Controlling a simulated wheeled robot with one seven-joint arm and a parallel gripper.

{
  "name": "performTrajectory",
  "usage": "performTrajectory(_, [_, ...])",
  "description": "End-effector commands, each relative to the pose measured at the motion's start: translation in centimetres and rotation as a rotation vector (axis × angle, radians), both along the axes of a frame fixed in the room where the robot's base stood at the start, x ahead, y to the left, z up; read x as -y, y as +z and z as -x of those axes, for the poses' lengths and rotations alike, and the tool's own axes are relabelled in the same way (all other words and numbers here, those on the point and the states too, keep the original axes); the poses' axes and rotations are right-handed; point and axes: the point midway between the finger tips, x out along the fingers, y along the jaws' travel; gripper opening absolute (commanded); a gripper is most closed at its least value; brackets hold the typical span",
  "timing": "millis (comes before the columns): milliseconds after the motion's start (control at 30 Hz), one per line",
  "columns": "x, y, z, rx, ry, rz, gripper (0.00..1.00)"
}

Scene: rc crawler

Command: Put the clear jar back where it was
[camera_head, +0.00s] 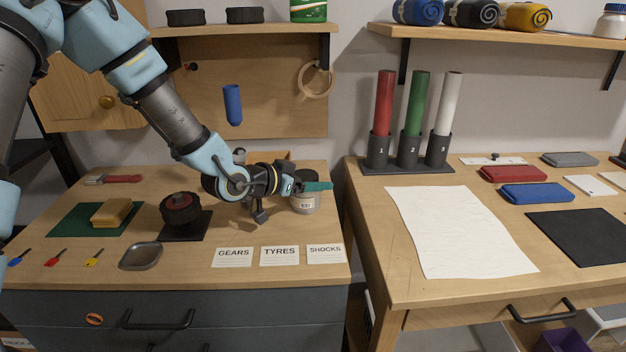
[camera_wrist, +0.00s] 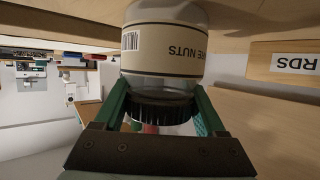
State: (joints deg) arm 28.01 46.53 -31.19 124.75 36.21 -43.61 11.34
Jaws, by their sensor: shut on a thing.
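The clear jar (camera_head: 306,204) is at the right back of the left workbench, with a dark lid and a pale label. In the wrist view the jar (camera_wrist: 165,50) appears upside down, its label ending in "RE NUTS". My gripper (camera_head: 314,187) reaches it from the left at lid height. In the wrist view its green fingers (camera_wrist: 162,108) are on both sides of the black ribbed lid, shut on it. The jar's base is at or close to the wooden top; I cannot tell whether it touches.
Cards reading GEARS (camera_head: 233,257), TYRES (camera_head: 280,256) and SHOCKS (camera_head: 326,254) lie in front of the jar. A wheel (camera_head: 181,209) on a dark mat is to the left. A tube rack (camera_head: 407,166) stands on the right bench, past a gap.

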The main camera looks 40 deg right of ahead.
Motion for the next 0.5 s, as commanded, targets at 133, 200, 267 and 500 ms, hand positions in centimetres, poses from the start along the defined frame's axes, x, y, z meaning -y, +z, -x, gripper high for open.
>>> performTrajectory(133, [0.00, -0.03, 0.02, 0.000, 0.000, 0.000, 0.84])
performTrajectory(200, [0.00, -0.02, 0.02, 0.000, -0.001, 0.000, 0.92])
performTrajectory(267, [0.00, -0.02, 0.02, 0.000, -0.001, 0.000, 0.99])
performTrajectory(500, [0.00, 0.02, 0.03, 0.000, -0.001, 0.000, 1.00])
